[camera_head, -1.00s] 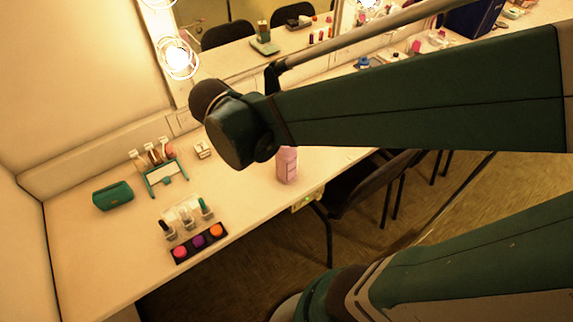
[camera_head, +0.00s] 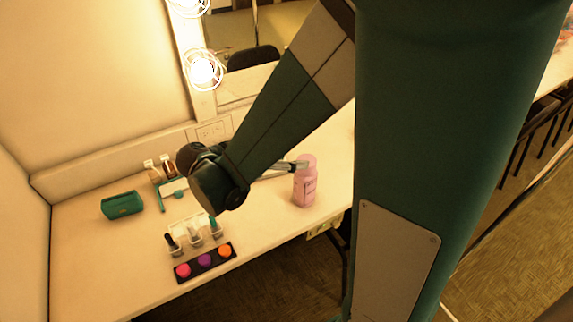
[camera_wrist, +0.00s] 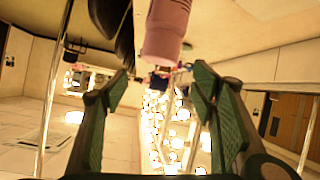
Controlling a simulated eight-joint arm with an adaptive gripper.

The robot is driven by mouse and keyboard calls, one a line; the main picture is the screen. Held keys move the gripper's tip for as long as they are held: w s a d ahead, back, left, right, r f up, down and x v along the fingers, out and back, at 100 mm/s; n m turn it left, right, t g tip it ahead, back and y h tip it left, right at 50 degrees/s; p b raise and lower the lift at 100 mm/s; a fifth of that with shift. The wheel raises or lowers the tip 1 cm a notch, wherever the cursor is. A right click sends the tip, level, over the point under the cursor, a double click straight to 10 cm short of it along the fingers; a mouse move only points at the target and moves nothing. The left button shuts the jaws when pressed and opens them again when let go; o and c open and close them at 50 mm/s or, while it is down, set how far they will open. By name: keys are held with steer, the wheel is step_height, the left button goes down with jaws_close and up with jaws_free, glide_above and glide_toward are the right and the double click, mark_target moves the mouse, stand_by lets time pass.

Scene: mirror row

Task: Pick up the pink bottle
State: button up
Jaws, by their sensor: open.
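The pink bottle (camera_head: 305,188) stands upright near the front edge of the white counter. In the wrist view the bottle (camera_wrist: 166,30) shows at the top, between the lines of the two fingers and apparently just beyond their tips. My gripper (camera_head: 296,166) is at the bottle's upper left side in the head view, mostly hidden behind my arm. In the wrist view my gripper (camera_wrist: 160,72) is open, with a green-padded finger on each side and nothing held. Whether a finger touches the bottle I cannot tell.
To the left on the counter are a teal pouch (camera_head: 122,205), a palette with three colours (camera_head: 205,262), several small bottles (camera_head: 194,235) and a small teal-framed stand (camera_head: 172,191). A lit mirror (camera_head: 245,48) stands behind. My arm hides much of the right side.

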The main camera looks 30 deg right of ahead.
mark_target(305, 182)
steer(key=shift+w+a+f+m+g+h+b, duration=0.1)
steer(key=shift+a+f+m+g+h+b, duration=0.15)
steer(key=shift+f+m+h+b, duration=0.4)
steer(key=shift+a+f+m+g+h+b, duration=0.15)
steer(key=shift+a+f+m+h+b, duration=0.15)
steer(key=shift+f+m, duration=0.55)
steer(key=shift+d+r, duration=0.1)
steer(key=shift+r, duration=0.05)
steer(key=shift+x, duration=1.25)
steer(key=shift+b, duration=0.3)
steer(key=shift+b+x, duration=0.6)
steer(key=shift+x, duration=2.05)
